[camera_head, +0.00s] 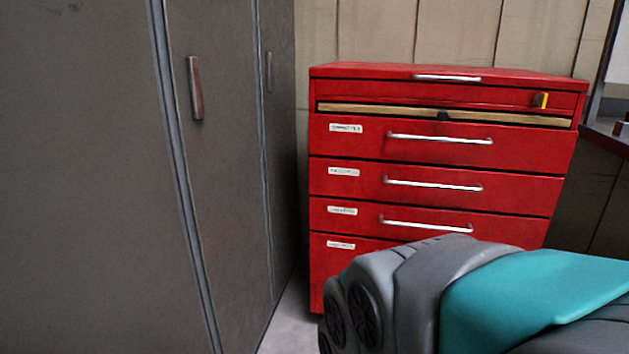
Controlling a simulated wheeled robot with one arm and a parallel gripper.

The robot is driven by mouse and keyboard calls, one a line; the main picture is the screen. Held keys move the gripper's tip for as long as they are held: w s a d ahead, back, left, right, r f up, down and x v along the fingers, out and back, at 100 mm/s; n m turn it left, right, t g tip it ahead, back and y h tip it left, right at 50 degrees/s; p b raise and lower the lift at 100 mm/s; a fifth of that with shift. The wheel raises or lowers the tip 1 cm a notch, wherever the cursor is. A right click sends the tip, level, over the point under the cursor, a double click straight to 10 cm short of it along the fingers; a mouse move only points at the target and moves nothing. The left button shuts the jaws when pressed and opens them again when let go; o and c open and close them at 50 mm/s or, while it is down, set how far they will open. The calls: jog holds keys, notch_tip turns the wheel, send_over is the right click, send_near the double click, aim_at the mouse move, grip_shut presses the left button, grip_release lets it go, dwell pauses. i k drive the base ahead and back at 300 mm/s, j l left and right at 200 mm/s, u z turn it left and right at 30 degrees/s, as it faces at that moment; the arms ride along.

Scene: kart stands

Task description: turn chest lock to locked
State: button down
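The red tool chest (430,170) stands against the back wall, upright, with several drawers and silver handles. A small yellow lock knob (541,100) sits at the right end of its top front panel. The knob's yellow part looks roughly upright, but it is too small to tell whether it is locked. A grey and teal part of my arm covers the lower right of the view and hides the chest's lower right part. My gripper does not show, so its place relative to the lock cannot be seen.
A tall grey cabinet (90,180) with vertical handles fills the left side. A wooden strip (380,109) with a small dark item (443,115) runs below the chest's top panel. A dark bench edge (608,137) is at the right. A little floor (290,325) shows between cabinet and chest.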

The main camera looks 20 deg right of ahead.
aim_at(541, 100)
jog(key=l, duration=0.55)
jog(key=l+u, duration=0.15)
jog(key=l, duration=0.45)
jog(key=k+l, duration=0.15)
jog(key=l, duration=0.4)
jog(key=l+u, duration=0.1)
jog(key=l, duration=0.45)
jog(key=k+l, duration=0.15)
jog(key=l, duration=0.45)
jog(key=l+u, duration=0.15)
jog(key=l, duration=0.4)
jog(key=k+l, duration=0.2)
jog(key=l, duration=0.35)
